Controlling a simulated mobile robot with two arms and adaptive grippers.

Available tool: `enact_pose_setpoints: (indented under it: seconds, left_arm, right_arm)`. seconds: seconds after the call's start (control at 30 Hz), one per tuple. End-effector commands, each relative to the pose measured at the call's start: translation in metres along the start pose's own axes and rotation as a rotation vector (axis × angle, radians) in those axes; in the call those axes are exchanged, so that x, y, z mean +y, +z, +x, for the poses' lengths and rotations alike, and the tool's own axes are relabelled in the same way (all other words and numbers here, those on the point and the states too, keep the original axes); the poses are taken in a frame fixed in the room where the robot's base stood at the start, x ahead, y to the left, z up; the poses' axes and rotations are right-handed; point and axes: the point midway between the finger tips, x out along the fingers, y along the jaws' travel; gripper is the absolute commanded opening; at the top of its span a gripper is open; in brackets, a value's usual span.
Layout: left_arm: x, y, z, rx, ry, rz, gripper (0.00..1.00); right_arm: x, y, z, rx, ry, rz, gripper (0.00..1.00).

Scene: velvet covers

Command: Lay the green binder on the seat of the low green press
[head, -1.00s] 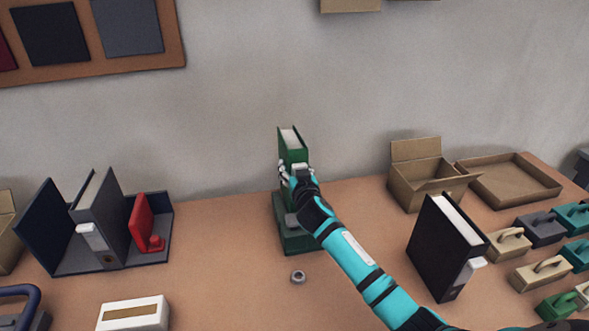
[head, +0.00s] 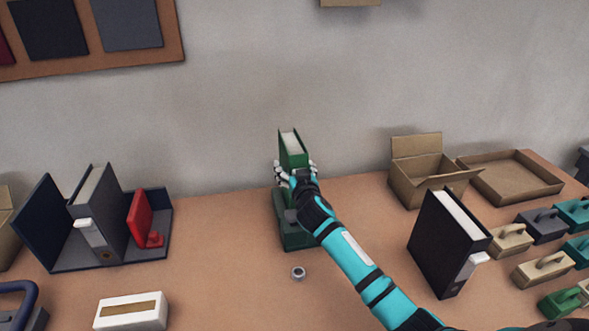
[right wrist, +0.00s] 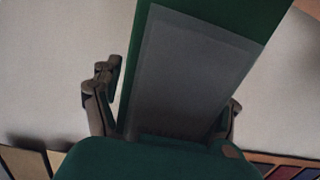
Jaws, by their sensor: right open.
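The green binder (head: 293,146) stands upright over the low green press (head: 296,240), near the wall; my right gripper and forearm hide its lower part and much of the press. It seems to rest on the seat, but the contact is hidden. My right gripper (head: 296,170) is open, with its fingers spread to either side of the binder. In the right wrist view the binder's green face with a grey label (right wrist: 190,75) lies between the parted fingers, with gaps beside it. A green surface fills the bottom of that view. My left gripper is not in view.
A black binder (head: 445,245) stands at right, near several handled blocks (head: 541,268). An open carton (head: 425,180) and shallow tray (head: 510,180) are behind. A dark holder (head: 158,220) with a grey binder and red piece is at left. A small ring (head: 298,273) lies in front.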

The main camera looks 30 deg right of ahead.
Motion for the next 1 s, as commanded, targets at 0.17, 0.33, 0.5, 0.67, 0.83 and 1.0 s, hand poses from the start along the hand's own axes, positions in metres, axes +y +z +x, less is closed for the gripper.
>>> enact_pose_setpoints:
  seconds: [0.17, 0.33, 0.5, 0.67, 0.83, 1.0]
  left_arm:
    - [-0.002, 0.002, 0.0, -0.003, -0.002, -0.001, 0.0]
    - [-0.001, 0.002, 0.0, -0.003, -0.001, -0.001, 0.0]
    - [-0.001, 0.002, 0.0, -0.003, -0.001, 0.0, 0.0]
    - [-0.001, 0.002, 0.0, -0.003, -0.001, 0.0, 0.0]
    - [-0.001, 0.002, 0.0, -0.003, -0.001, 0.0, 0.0]
    - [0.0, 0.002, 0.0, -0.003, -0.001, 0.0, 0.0]
  right_arm:
    - [0.0, 0.003, -0.007, -0.005, 0.0, 0.0, 0.76]
    - [-0.001, 0.003, -0.036, -0.003, -0.001, 0.001, 0.76]
    - [-0.001, 0.002, -0.074, -0.002, -0.002, 0.003, 0.76]
    - [0.0, 0.001, -0.102, -0.001, 0.0, 0.003, 0.76]
    - [0.0, 0.0, -0.118, 0.0, 0.0, 0.0, 0.76]
    - [0.0, 0.0, -0.121, 0.0, 0.0, 0.0, 0.76]
